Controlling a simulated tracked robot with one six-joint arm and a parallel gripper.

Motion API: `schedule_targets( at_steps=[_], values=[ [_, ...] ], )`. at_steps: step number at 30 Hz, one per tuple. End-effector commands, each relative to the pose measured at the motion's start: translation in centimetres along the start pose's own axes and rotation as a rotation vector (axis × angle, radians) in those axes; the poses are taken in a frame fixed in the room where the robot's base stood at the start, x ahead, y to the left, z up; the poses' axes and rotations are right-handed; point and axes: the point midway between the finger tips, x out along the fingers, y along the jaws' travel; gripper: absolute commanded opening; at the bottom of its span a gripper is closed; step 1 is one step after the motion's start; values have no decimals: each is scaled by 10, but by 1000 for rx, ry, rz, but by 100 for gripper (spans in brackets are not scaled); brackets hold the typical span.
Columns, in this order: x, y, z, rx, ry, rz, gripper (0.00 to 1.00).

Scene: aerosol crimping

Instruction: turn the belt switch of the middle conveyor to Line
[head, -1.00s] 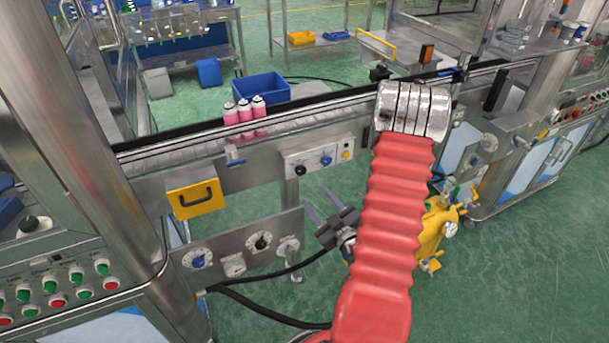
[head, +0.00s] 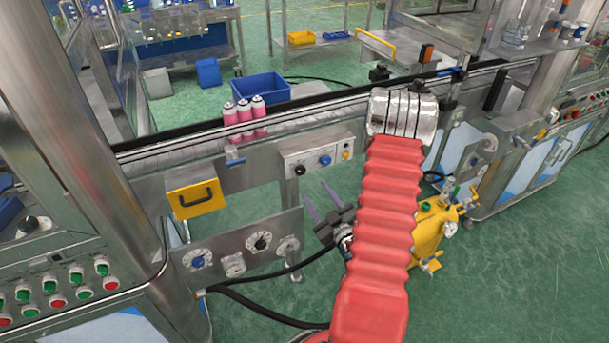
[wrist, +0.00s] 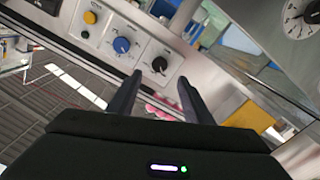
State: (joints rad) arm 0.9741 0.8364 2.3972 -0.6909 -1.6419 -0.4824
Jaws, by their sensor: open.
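The middle conveyor's control box (head: 315,163) is a light panel on the front of the conveyor rail. It carries a black knob (head: 299,170), a blue knob (head: 325,160) and a yellow button (head: 346,155). The wrist view shows the black knob (wrist: 159,64), the blue knob (wrist: 121,45) and the yellow button (wrist: 89,17); labels are too small to read. My gripper (head: 314,183) is open and empty, below the box and apart from it in the head view. In the wrist view its fingertips (wrist: 160,78) point toward the black knob, which appears between and beyond them.
Pink cans (head: 246,120) stand on the conveyor. A yellow tank (head: 432,225) stands right of my arm.

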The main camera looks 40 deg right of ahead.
Motion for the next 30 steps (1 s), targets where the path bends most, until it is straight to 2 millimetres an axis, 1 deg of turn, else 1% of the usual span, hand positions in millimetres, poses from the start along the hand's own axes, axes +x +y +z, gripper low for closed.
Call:
schedule_targets(
  at_steps=[1, 12, 18, 24, 30],
  values=[
    [9, -1, -1, -2, 3, -2, 46],
    [66, -1, -1, -1, 2, -1, 46],
    [92, -1, 0, -1, 1, -1, 46],
    [102, 0, -1, 1, 1, 0, 46],
    [102, 0, 0, 1, 0, 0, 46]
  ],
)
